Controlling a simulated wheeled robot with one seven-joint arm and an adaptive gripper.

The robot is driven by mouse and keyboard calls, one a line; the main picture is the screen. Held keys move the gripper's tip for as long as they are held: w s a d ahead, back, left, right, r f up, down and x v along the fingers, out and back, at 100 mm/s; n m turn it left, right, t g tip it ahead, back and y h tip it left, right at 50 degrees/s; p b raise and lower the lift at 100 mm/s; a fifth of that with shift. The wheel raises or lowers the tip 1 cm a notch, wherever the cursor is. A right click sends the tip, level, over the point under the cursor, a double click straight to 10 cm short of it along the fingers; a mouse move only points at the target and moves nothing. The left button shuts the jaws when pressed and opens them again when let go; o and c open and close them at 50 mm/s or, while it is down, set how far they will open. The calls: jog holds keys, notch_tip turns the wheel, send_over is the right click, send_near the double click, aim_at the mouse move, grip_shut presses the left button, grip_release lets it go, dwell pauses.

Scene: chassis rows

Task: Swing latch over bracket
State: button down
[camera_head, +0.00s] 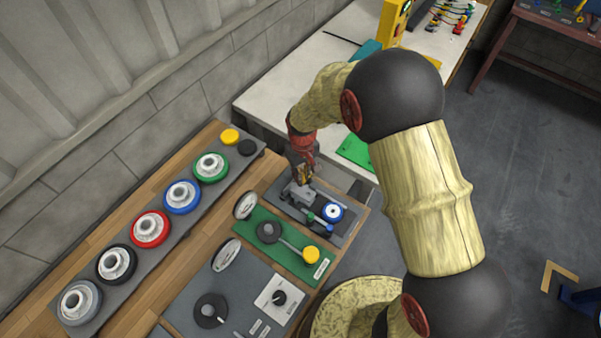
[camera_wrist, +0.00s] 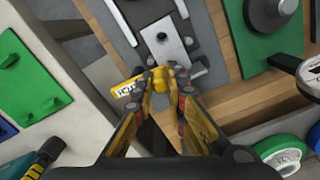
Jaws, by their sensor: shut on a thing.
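My gripper (camera_head: 302,178) reaches down over a dark grey panel (camera_head: 338,236) at the far end of the bench. In the wrist view its fingertips (camera_wrist: 164,80) are shut on the latch's yellow end (camera_wrist: 158,76), beside a yellow tag with black lettering (camera_wrist: 128,88). A light grey metal bracket (camera_wrist: 166,42) with a hole lies just beyond the fingertips; in the head view a grey block (camera_head: 297,196) shows below my gripper. The fingers partly hide the latch, and I cannot tell whether it lies over the bracket.
A green panel (camera_head: 262,252) with a black dial and yellow-knobbed lever lies nearer. A row of coloured wheels, including a red one (camera_head: 150,229), runs along the wall. A white table (camera_head: 270,90) stands beyond.

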jog(key=shift+d+n, duration=0.1)
jog(key=shift+n, duration=0.3)
jog(key=c, duration=1.8)
grip_release()
jog(key=shift+r, duration=0.1)
notch_tip(320, 180, up, 12)
